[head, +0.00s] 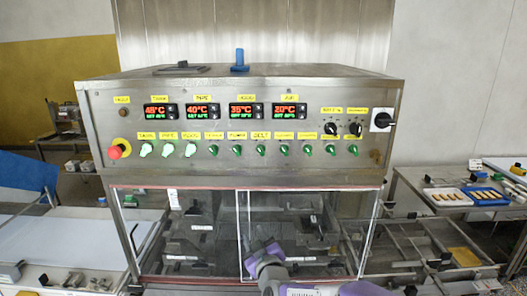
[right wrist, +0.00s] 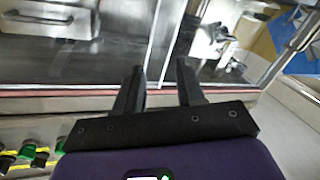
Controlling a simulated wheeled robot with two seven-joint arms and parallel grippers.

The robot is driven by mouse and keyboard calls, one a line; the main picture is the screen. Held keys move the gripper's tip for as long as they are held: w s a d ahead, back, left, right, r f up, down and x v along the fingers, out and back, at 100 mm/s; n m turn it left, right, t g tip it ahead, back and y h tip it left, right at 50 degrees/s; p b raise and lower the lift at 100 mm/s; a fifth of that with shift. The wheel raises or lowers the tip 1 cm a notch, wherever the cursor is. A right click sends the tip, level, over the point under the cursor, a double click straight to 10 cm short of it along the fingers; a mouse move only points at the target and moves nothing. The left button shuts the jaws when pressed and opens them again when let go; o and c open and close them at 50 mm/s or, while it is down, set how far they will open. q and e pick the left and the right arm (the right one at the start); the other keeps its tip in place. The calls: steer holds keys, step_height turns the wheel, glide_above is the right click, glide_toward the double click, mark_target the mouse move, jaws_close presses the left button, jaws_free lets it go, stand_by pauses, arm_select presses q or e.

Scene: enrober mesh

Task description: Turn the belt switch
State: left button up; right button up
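The belt switch (head: 261,150) is a small green knob in the lower row of the machine's steel control panel (head: 300,170), under a yellow label that seems to read BELT. My right gripper (head: 264,251) is in front of the clear doors, well below the panel and apart from the switch. In the right wrist view its two dark fingers (right wrist: 160,88) stand apart with nothing between them. Several green knobs show at that view's lower left edge; I cannot tell whether the belt switch is among them. My left gripper is not in view.
A red emergency button (head: 115,152) sits at the panel's left, and a black rotary switch (head: 383,120) at its right. Clear doors (head: 205,230) hang below the panel. A side table (head: 450,200) with trays stands at the right. The space before the panel is clear.

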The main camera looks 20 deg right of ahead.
mark_target(262, 153)
step_height(262, 153, up, 20)
steer(key=s+d+t+h+p, duration=0.2)
steer(key=s+d+t, duration=0.1)
steer(key=t, duration=0.1)
steer(key=p+x, duration=0.1)
steer(key=x, duration=0.3)
steer(key=p+x, duration=0.1)
steer(key=x, duration=0.3)
steer(key=shift+s+r, duration=0.1)
steer(key=shift+r, duration=0.1)
jaws_close()
